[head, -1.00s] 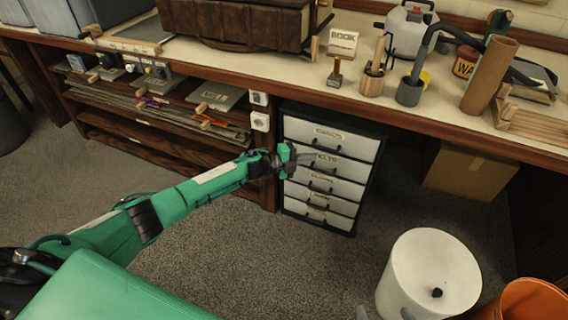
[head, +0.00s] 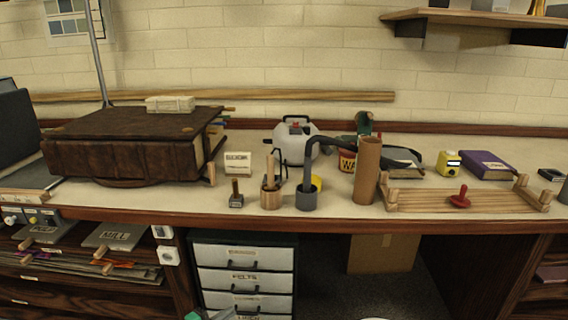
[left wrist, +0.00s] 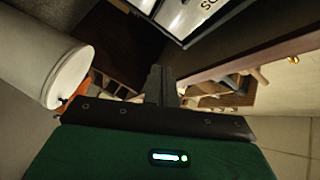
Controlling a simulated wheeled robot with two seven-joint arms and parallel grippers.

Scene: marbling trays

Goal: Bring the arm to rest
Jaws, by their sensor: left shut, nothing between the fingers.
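My left gripper (left wrist: 160,86) shows in the left wrist view with its two dark fingers together and nothing between them. In the head view only a small green and grey part of my left gripper (head: 222,314) shows at the bottom edge, in front of the white drawer unit (head: 245,280). The rest of the left arm is below the picture. My right gripper is in neither view.
The workbench (head: 330,214) holds a large brown book (head: 120,158), a cardboard tube (head: 367,172) and a wooden frame (head: 425,200). A white bin (left wrist: 45,60) stands at the left in the left wrist view. Dark open room lies under the bench.

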